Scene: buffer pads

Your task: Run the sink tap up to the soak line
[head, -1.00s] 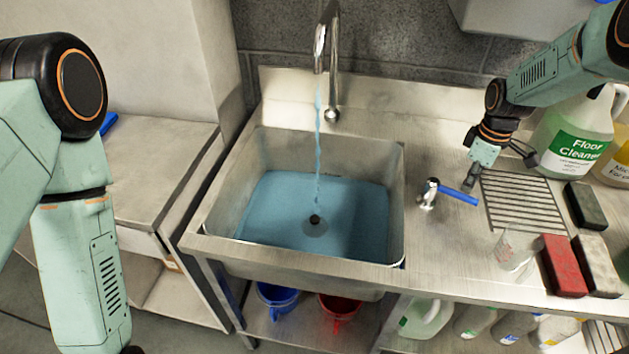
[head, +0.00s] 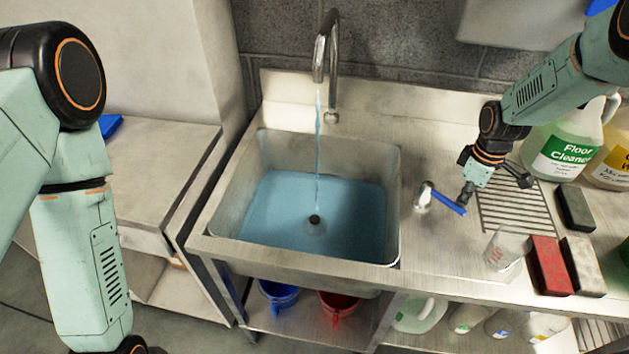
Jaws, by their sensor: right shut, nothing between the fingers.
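The steel sink (head: 392,215) holds blue water (head: 265,215) over its floor, and the dark drain plug (head: 314,220) shows through it. A thin stream falls from the curved tap spout (head: 328,50) into the water. I cannot make out a soak line on the sink walls. The tap lever (head: 448,202) is blue, on a chrome base (head: 424,196) right of the sink. My right gripper (head: 464,196) is shut, with its fingertips at the lever's right end, seemingly touching it. My left arm comes in from the left, but its gripper is out of the picture.
Right of the lever are a drain rack (head: 520,212), a clear beaker (head: 503,250), a red sponge block (head: 549,266), a grey block (head: 582,266) and a dark block (head: 575,207). A Floor Cleaner jug (head: 560,150) stands behind. Blue (head: 279,294) and red (head: 340,303) buckets sit below.

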